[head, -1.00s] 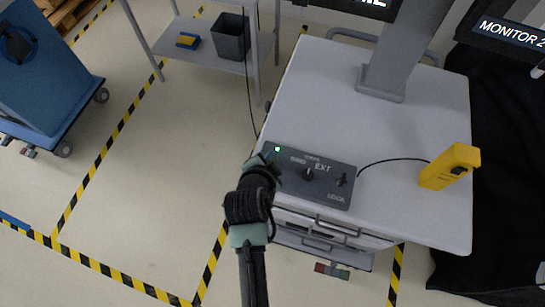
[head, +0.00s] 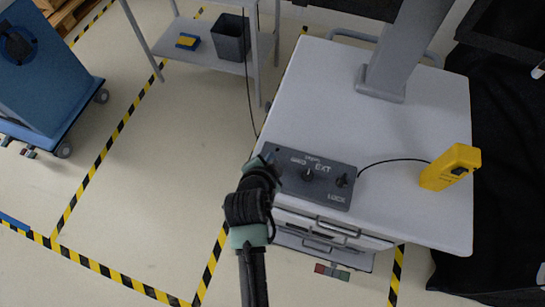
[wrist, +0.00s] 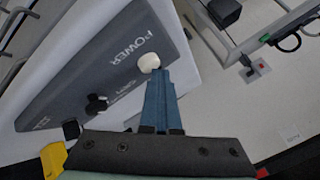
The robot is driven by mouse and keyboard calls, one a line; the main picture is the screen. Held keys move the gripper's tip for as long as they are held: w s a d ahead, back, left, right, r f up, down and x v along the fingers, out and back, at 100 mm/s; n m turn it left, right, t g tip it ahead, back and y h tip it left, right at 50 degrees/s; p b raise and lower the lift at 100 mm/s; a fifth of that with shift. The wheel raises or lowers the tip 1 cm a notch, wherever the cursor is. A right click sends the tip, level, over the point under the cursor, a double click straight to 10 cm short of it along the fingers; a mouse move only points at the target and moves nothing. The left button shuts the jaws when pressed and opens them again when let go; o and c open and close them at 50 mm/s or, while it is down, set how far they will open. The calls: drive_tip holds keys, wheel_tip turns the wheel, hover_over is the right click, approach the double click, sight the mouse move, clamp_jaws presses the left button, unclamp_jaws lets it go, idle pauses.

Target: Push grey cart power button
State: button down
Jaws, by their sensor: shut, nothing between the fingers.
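The grey cart (head: 415,125) has a light grey top with a dark control panel (head: 325,192) at its front left corner. In the wrist view the panel (wrist: 120,75) shows the word POWER beside a round white button (wrist: 149,62). My gripper (wrist: 160,72) is shut and empty, its fingertips at the button's edge; I cannot tell whether they press it. In the head view my gripper (head: 268,158) is over the panel's left end, and my wrist hides the button. No green light shows on the panel, and the screens in view are dark.
A yellow handheld device (head: 450,167) stands on the cart's right side, with a black cable to the panel. A grey shelf (head: 210,50) with a dark bin (head: 231,38) is behind left. A blue cart (head: 50,85) stands far left. Striped tape marks the floor.

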drive_tip(key=shift+r, duration=0.2)
wheel_tip(320, 180, up, 6)
drive_tip(key=p, duration=0.5)
drive_tip(key=shift+r, duration=0.1)
idle(0.6)
drive_tip(key=w+r+n+t+b, duration=0.1)
drive_tip(key=w+r+n+t, duration=0.15)
drive_tip(key=r, duration=0.75)
drive_tip(key=w+r+n+t+b, duration=0.1)
drive_tip(key=w+r+t, duration=0.25)
drive_tip(key=r, duration=0.65)
drive_tip(key=w+r+n+t+b, duration=0.2)
drive_tip(key=w+r+t, duration=0.15)
drive_tip(key=r, duration=0.65)
drive_tip(key=s+r+n+t+b, duration=0.1)
drive_tip(key=s+r+n+t, duration=0.1)
drive_tip(key=s+r, duration=0.3)
drive_tip(key=s+r+n+t+y+b, duration=0.1)
drive_tip(key=s+r+t, duration=0.3)
drive_tip(key=r, duration=0.9)
drive_tip(key=s+r+n+t+y+b, duration=0.1)
drive_tip(key=s+r+n+t, duration=0.2)
drive_tip(key=s+r, duration=0.3)
wheel_tip(320, 180, up, 4)
drive_tip(key=shift+s+d, duration=0.25)
drive_tip(key=shift+s, duration=0.1)
